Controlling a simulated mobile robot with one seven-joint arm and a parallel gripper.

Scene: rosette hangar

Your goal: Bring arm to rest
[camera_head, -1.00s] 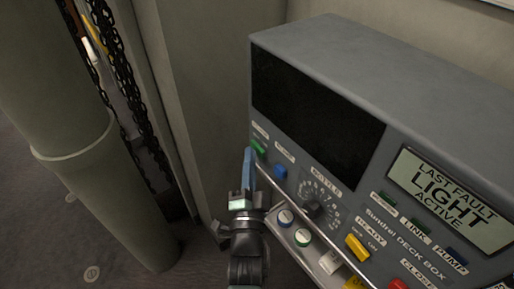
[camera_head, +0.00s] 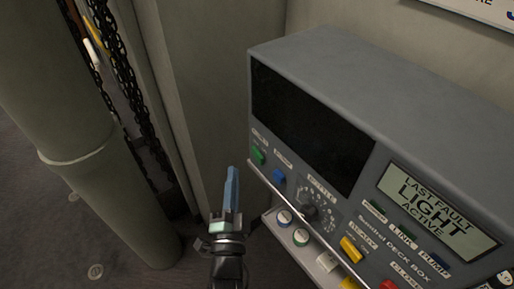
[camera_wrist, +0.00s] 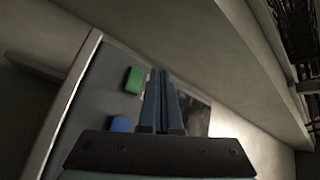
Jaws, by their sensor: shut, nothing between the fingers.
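My gripper (camera_head: 232,185) is shut and empty, its blue fingers together and pointing up in the head view. It is just left of the grey deck box (camera_head: 400,90), apart from its front panel. In the wrist view the shut fingers (camera_wrist: 162,95) show in front of the panel, with a green button (camera_wrist: 133,80) to their left and a blue button (camera_wrist: 122,124) lower left. The same green button (camera_head: 258,155) and blue button (camera_head: 279,176) show in the head view, right of the fingers.
The deck box has a dial (camera_head: 308,209), a yellow switch (camera_head: 350,249) and a screen (camera_head: 437,207) reading "LAST FAULT LIGHT ACTIVE". A ledge (camera_head: 294,243) juts out below the panel. A thick pillar (camera_head: 75,130) and hanging chains (camera_head: 132,90) stand at the left. Floor shows between pillar and box.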

